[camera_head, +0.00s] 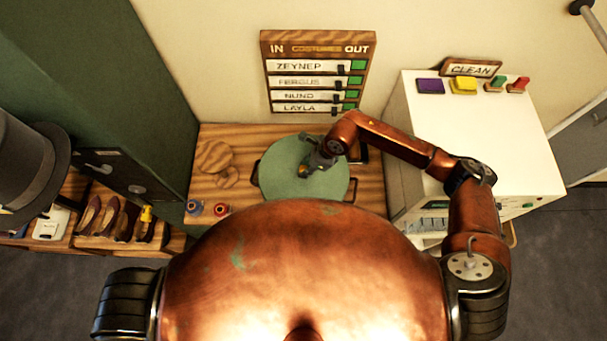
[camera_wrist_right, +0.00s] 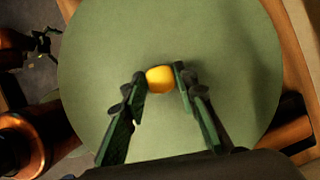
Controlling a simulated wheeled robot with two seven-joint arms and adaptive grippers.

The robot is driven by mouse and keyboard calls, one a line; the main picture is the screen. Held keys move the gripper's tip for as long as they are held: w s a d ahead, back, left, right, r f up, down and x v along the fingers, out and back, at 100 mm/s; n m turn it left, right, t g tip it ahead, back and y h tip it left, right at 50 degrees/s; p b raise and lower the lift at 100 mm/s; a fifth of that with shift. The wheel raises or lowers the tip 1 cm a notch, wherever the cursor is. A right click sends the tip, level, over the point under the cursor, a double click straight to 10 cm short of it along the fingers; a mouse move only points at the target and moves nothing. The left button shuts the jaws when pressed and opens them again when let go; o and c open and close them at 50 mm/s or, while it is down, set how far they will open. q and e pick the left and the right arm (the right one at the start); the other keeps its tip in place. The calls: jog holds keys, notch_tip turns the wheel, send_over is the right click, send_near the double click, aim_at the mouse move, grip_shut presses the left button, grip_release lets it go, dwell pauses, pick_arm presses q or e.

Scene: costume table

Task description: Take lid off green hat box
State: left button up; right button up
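The green hat box shows from above as a round green lid (camera_head: 330,187) on the wooden table. Its side walls are hidden. A yellow knob (camera_wrist_right: 160,79) sits at the middle of the lid, and the lid (camera_wrist_right: 230,45) fills most of the right wrist view. My right gripper (camera_head: 306,170) is over the middle of the lid. In the right wrist view its two fingers (camera_wrist_right: 161,80) stand on either side of the knob; the right finger looks very close and I cannot tell if both touch.
Two small spools (camera_head: 221,209) and round wooden pieces (camera_head: 214,157) lie on the table (camera_head: 250,134) left of the box. A white machine (camera_head: 480,130) stands to the right. A name board (camera_head: 318,72) hangs on the wall behind. Shoes (camera_head: 108,218) and a grey hat (camera_head: 30,165) are at left.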

grip_shut()
dwell(0.5)
